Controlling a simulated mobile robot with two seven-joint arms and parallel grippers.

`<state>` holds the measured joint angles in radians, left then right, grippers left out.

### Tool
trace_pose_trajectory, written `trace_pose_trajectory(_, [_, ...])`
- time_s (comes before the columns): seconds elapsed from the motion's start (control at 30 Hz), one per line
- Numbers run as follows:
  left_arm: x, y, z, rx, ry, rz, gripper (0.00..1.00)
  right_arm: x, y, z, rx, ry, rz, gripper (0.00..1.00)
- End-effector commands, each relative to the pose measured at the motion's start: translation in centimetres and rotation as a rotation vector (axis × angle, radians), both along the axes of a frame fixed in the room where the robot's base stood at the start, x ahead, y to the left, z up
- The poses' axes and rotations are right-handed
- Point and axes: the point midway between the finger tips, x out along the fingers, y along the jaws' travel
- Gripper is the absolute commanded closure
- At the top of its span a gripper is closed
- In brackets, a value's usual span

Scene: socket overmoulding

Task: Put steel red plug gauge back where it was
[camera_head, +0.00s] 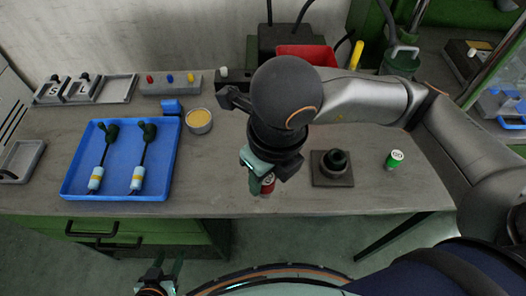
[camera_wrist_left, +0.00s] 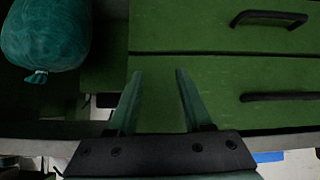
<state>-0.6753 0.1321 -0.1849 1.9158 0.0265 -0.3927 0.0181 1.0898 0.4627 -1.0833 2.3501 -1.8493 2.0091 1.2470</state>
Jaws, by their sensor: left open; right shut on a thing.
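The red plug gauge (camera_head: 267,184) has a red body with a pale marked top. My right gripper (camera_head: 262,170) is shut on it, over the front part of the bench. The gripper and wrist hide part of the gauge. I cannot tell if its lower end touches the bench. A green plug gauge (camera_head: 394,159) with a white top stands on the bench to the right. A dark square block with a round middle (camera_head: 333,168) sits between them. My left gripper (camera_head: 166,264) is open and empty, low in front of the bench; its fingers also show in the left wrist view (camera_wrist_left: 158,100).
A blue tray (camera_head: 72,172) holds two corded parts. A red bin (camera_head: 308,54) stands at the back. Green drawers (camera_wrist_left: 220,95) face my left gripper.

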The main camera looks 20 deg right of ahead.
Motion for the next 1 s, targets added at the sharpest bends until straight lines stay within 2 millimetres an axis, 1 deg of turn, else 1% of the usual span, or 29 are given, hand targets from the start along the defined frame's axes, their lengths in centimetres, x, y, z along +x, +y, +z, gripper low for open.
trace_pose_trajectory(0.07, [-0.1,0.0,-0.3,0.001,0.002,0.001,0.50,1.0,-0.4,-0.7,-0.001,0.005,-0.005,1.00])
trace_pose_trajectory(0.2, [-0.2,0.1,-0.4,0.002,0.005,0.000,0.50,4.2,-1.5,-2.1,-0.005,0.006,-0.009,1.00])
trace_pose_trajectory(0.37, [-0.3,0.1,0.0,0.002,0.008,0.001,0.50,8.1,-2.6,-3.7,-0.003,0.004,-0.008,1.00])
trace_pose_trajectory(0.5, [-0.3,0.1,0.0,0.002,0.008,0.001,0.50,10.2,-3.2,-6.6,-0.004,0.005,-0.004,1.00])
trace_pose_trajectory(0.6, [-0.3,0.1,0.0,0.002,0.008,0.001,0.50,11.4,-3.6,-8.0,-0.003,0.002,-0.003,1.00])
trace_pose_trajectory(0.7, [-0.3,0.1,0.1,0.002,0.008,0.001,0.50,12.1,-3.7,-8.8,-0.001,0.002,-0.002,1.00])
trace_pose_trajectory(0.87, [-0.3,0.1,0.1,0.002,0.008,0.001,0.50,12.7,-3.9,-9.6,-0.001,0.001,-0.001,1.00])
trace_pose_trajectory(0.9, [-0.3,0.1,0.1,0.002,0.008,0.001,0.50,13.0,-4.0,-10.0,-0.003,0.001,-0.001,1.00])
trace_pose_trajectory(1.0, [-0.3,0.1,0.5,0.002,0.008,0.001,0.50,12.8,-4.0,-11.4,-0.002,0.004,0.001,1.00])
